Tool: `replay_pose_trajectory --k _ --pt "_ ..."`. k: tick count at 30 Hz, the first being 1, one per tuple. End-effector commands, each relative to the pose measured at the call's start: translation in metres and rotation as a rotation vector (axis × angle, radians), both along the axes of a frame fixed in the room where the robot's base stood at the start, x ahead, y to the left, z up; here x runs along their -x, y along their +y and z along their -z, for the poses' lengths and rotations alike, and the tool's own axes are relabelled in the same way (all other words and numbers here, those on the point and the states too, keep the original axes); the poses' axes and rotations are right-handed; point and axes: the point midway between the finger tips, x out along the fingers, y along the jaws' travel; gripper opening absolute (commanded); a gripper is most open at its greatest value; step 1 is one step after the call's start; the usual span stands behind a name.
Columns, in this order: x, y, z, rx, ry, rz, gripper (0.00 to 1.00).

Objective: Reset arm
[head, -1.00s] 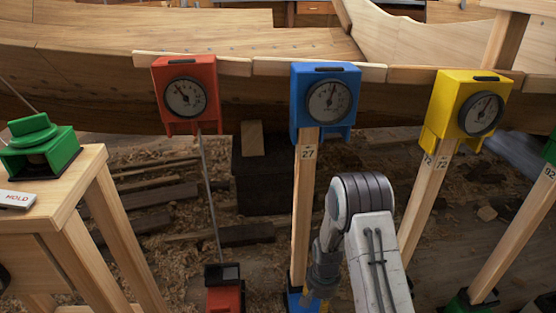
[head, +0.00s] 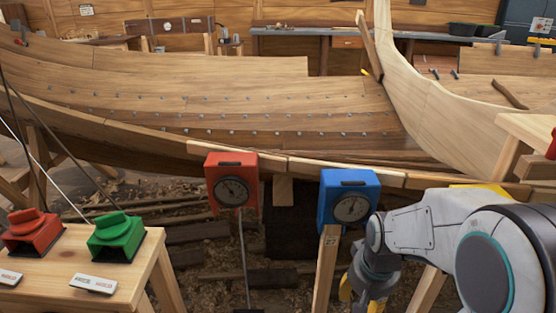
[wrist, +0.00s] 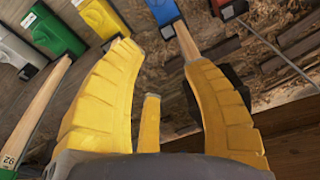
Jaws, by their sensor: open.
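My arm reaches in from the right edge of the head view and bends down at its wrist. My gripper (head: 360,300) points down at the bottom, beside the post of the blue gauge box (head: 348,198), partly cut off by the frame edge. The blue box also shows beyond the fingertips in the wrist view (wrist: 162,12).
A red gauge box (head: 231,168) hangs along the wooden hull (head: 240,95). My arm hides most of a yellow box (head: 482,188). A table (head: 60,262) at left holds red (head: 32,232) and green (head: 115,236) devices. Green and grey boxes (wrist: 52,32) show in the wrist view.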

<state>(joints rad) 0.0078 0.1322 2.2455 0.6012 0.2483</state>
Motion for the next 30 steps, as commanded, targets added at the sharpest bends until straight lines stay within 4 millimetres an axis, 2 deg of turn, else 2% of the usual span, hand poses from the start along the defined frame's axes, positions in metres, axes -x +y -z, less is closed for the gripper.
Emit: replay_pose_trajectory --k 1,3,9,15,18,22,30 --pt "0.009 0.000 -0.041 0.003 -0.016 -0.018 0.45" --pt "0.022 0.001 -0.073 0.007 -0.029 -0.042 0.45" --pt "0.062 0.001 -0.158 0.022 -0.069 -0.113 0.45" --pt "0.101 0.002 -0.225 0.039 -0.104 -0.176 0.45" --pt "0.117 0.002 -0.247 0.046 -0.117 -0.203 0.45" --pt "0.133 0.002 -0.267 0.052 -0.130 -0.229 0.45" --pt "0.147 0.002 -0.281 0.060 -0.140 -0.253 0.45"
